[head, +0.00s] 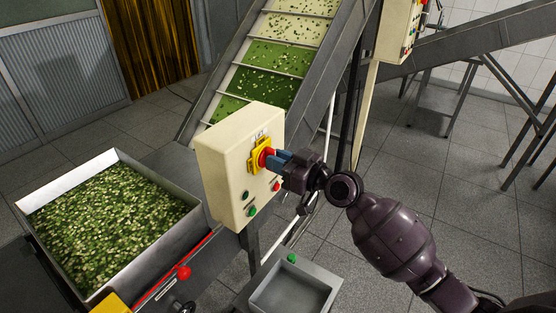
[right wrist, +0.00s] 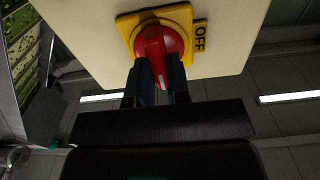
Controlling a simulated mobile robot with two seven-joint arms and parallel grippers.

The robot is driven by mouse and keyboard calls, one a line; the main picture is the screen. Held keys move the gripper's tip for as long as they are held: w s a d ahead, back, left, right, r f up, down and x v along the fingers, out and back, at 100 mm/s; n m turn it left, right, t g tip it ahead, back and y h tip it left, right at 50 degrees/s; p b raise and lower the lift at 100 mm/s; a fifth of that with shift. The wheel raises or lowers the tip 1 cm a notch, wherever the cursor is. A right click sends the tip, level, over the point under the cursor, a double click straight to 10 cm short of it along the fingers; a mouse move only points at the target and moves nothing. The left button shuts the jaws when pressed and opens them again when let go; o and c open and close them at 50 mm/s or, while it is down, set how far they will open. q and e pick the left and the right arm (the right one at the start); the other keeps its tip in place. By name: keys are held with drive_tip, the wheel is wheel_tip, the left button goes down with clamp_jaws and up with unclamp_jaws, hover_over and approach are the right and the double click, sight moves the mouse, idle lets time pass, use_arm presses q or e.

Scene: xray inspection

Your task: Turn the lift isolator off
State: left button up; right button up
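The lift isolator is a red rotary handle (head: 265,157) on a yellow plate (head: 256,163), on the front of a cream control box (head: 222,165) labelled LIFT. In the right wrist view the red handle (right wrist: 158,45) has a white mark on its end, and an OFF label (right wrist: 200,36) stands at the right of the yellow plate (right wrist: 184,15). My right gripper (head: 277,159) is at the handle, with its fingers closed on both sides of it; the fingers (right wrist: 158,82) hide part of the handle. My left gripper is not in view.
Below the isolator, the box carries green and red buttons (head: 276,187). A metal bin of green pieces (head: 165,246) stands at left. An inclined conveyor (head: 190,121) rises behind the box. An empty grey tray (head: 262,297) sits low in front.

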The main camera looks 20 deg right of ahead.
clamp_jaws()
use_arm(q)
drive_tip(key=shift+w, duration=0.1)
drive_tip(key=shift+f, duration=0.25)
use_arm(e)
drive_tip(key=shift+n, duration=0.3)
use_arm(q)
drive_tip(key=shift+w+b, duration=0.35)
drive_tip(key=shift+b, duration=0.35)
use_arm(e)
drive_tip(key=shift+s+a+f+n, duration=0.1)
drive_tip(key=shift+f+n, duration=0.05)
drive_tip(key=shift+n, duration=4.15)
drive_tip(key=shift+s+a+f+n, duration=0.1)
drive_tip(key=shift+f+n, duration=0.05)
drive_tip(key=shift+n, duration=4.15)
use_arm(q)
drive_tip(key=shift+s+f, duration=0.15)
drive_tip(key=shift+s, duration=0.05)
